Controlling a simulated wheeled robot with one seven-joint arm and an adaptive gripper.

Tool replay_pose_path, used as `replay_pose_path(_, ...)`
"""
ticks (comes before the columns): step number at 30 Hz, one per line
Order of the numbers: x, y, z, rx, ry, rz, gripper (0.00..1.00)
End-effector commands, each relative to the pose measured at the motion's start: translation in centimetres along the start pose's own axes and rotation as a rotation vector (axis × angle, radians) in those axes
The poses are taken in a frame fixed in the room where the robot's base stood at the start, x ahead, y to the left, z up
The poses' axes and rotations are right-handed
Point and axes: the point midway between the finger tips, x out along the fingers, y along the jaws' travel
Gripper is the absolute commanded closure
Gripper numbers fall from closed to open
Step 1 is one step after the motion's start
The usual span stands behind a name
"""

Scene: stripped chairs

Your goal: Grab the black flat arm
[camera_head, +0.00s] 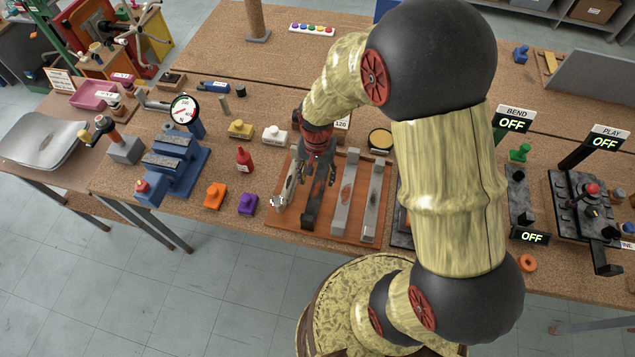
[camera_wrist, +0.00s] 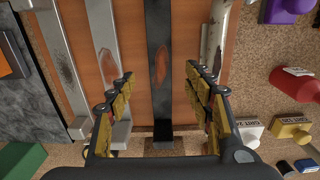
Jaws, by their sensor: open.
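The black flat arm (camera_wrist: 160,35) is a long dark bar with a rusty reddish patch. It lies on the orange-brown board (camera_head: 276,233), and its near end (camera_head: 309,217) shows in the head view. My gripper (camera_wrist: 159,80) is open above it, with one finger on each side and the bar running between them. I cannot tell how far above the bar the fingertips are. In the head view my gripper (camera_head: 314,172) hides the bar's far part.
Two grey flat bars (camera_head: 345,205) (camera_head: 373,205) lie on one side of the black bar. A pale worn rod (camera_head: 286,190) lies close on the other.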

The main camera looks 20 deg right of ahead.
Motion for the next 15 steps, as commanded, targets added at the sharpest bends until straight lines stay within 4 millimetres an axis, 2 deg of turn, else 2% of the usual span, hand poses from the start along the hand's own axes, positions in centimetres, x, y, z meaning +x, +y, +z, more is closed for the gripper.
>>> replay_pose_path(3, 1.5, 0.0, 0.1, -0.001, -0.001, 0.001, 0.48)
replay_pose_path(8, 2.5, 0.0, 0.0, -0.002, 0.001, 0.0, 0.48)
replay_pose_path(15, 5.9, 0.0, 0.1, -0.002, -0.002, 0.001, 0.48)
